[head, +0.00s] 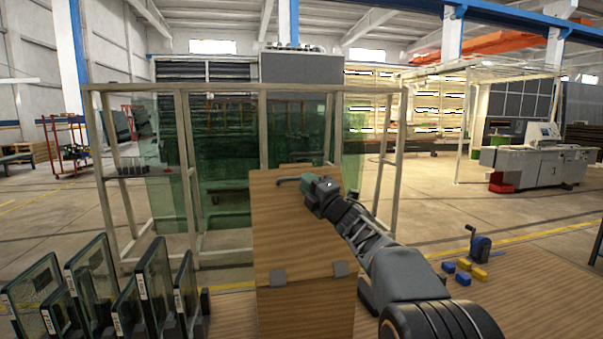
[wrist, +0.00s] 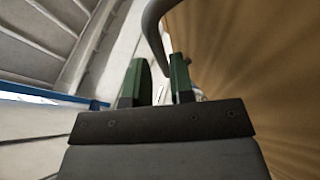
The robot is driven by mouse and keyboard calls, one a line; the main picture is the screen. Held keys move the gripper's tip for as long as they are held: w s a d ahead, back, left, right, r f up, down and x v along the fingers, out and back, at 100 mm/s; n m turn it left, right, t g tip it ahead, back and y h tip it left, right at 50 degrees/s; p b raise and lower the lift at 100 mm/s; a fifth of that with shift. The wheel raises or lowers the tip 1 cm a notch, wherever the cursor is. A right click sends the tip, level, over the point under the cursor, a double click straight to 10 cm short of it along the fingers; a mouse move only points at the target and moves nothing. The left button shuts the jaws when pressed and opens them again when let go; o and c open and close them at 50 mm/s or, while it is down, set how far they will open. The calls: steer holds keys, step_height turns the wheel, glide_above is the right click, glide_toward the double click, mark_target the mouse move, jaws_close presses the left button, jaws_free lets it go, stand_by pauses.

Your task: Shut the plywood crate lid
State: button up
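The plywood crate (head: 305,310) stands low in front of me in the head view. Its lid (head: 290,225) stands raised, nearly upright, above two grey hinges at the near edge. A dark curved handle (head: 289,180) shows at the lid's upper part, and curves down between or just behind my fingers in the wrist view (wrist: 152,25). My gripper (head: 317,188) is at the lid's upper right. In the wrist view my green-sided fingers (wrist: 157,84) stand apart with a gap. The lid's wood (wrist: 260,70) fills the right side there. Whether the fingers touch the handle is unclear.
Framed glass panes (head: 95,275) stand in a rack at the lower left. A pale frame with green glass (head: 215,150) stands behind the crate. A blue crank device (head: 480,247) and several blue and yellow blocks (head: 463,278) lie on the wooden surface at right.

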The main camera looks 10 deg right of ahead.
steer(key=shift+p+x, duration=0.4)
steer(key=shift+x, duration=1.05)
jaws_close()
steer(key=shift+r, duration=0.1)
